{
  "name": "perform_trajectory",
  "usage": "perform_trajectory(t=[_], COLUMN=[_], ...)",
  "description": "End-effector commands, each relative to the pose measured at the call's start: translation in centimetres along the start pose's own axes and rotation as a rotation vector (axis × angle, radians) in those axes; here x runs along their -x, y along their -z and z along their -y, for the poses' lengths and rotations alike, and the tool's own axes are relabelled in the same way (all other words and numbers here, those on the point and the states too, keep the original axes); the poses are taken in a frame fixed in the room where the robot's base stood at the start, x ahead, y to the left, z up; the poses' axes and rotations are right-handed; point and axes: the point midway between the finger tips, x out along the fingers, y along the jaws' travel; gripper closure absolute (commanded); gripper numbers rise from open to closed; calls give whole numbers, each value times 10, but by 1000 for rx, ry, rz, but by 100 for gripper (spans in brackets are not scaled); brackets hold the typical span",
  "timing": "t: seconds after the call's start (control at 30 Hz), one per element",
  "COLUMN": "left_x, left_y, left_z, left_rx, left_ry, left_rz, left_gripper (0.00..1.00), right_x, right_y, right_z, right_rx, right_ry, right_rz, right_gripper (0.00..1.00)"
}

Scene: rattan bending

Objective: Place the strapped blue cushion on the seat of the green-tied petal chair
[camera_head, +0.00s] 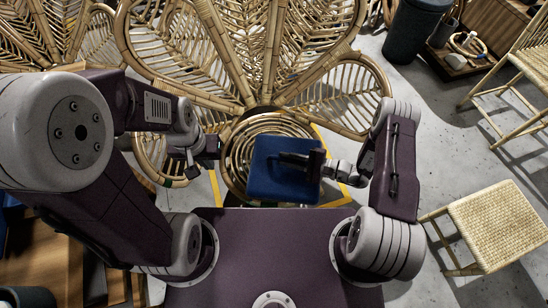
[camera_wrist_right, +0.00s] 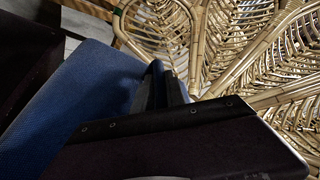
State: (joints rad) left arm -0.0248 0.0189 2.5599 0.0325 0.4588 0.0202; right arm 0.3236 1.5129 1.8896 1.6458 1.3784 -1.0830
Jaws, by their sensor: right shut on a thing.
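The blue cushion (camera_head: 265,184) is over the round coiled rattan seat (camera_head: 238,150) of the petal chair (camera_head: 243,70). Whether it touches the seat cannot be told. My right gripper (camera_head: 283,158) is over the cushion's top and shut on a part of it, probably the strap, which the fingers hide. In the right wrist view, the cushion (camera_wrist_right: 65,100) lies at left beside the dark fingers (camera_wrist_right: 162,88), with a blue piece at them. My left gripper (camera_head: 192,165) is left of the seat, apart from the cushion; its jaw opening is unclear. A dark green tie (camera_head: 167,183) shows on a rattan loop.
Yellow floor tape (camera_head: 333,145) shows around the chair. A woven stool (camera_head: 497,225) and a rattan chair (camera_head: 515,85) stand at right on grey floor. A dark bin (camera_head: 414,30) stands at back right. More rattan chair backs (camera_head: 50,35) are at back left.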

Motion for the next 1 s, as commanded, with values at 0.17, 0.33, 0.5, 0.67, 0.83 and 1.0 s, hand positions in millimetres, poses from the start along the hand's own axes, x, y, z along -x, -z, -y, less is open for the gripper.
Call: perform_trajectory(t=[0.17, 0.33, 0.5, 0.67, 0.83, 1.0], left_x=[-40, -72, -83, -83, -110, -115], left_y=[-4, -8, -9, -9, -11, -12], left_z=[1, 1, 2, 2, 2, 2], left_rx=[0, 0, 0, 0, 0, 0], left_ry=[0, 0, 0, 0, 0, 0], left_rz=[0, 0, 0, 0, 0, 1], left_gripper=[100, 100, 100, 100, 100, 100], right_x=[-36, -70, -87, -88, -94, -96], right_y=[43, 80, 96, 97, 118, 124], right_z=[0, 9, 18, 20, -3, -8], right_rx=[10, 7, 2, 0, -1, 0], right_ry=[-1, 1, 2, 2, 2, 2], right_rz=[5, 4, 2, 1, 1, 0], right_gripper=[100, 100, 100, 100, 100, 100])
